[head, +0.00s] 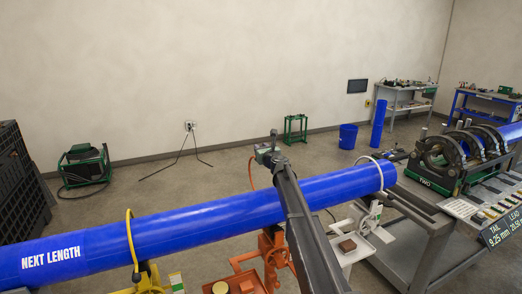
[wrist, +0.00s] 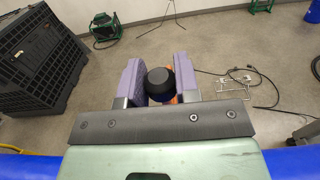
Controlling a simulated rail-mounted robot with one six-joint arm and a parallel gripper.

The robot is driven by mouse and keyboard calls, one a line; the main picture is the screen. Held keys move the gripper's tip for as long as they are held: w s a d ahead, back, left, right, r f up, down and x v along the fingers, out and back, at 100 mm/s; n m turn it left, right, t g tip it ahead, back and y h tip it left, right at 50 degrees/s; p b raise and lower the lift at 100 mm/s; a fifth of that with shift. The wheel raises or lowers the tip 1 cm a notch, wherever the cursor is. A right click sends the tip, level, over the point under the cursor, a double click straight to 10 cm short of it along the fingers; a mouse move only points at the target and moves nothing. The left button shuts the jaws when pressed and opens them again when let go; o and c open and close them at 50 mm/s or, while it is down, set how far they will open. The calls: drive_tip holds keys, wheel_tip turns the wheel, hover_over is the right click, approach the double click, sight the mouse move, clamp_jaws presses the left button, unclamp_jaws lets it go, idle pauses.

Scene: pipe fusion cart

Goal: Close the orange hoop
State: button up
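The orange hoop (head: 251,172) shows in the head view as a thin arc swung up behind the long blue pipe (head: 220,212), standing open. Its orange stand (head: 268,262) is below the pipe, partly behind my arm. In the wrist view, my gripper (wrist: 158,82) has its two purple finger pads on either side of a round black knob (wrist: 159,84), with a bit of orange behind it. The knob about fills the gap, but I cannot tell whether the pads press on it. In the head view my fingers are hidden.
A yellow hoop (head: 130,242) and a white hoop (head: 376,168) go over the pipe on either side. A black crate (head: 18,185) stands at far left and the fusion machine (head: 455,160) at right. The floor behind the pipe is mostly clear.

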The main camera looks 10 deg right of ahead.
clamp_jaws()
drive_tip(key=shift+s, duration=0.1)
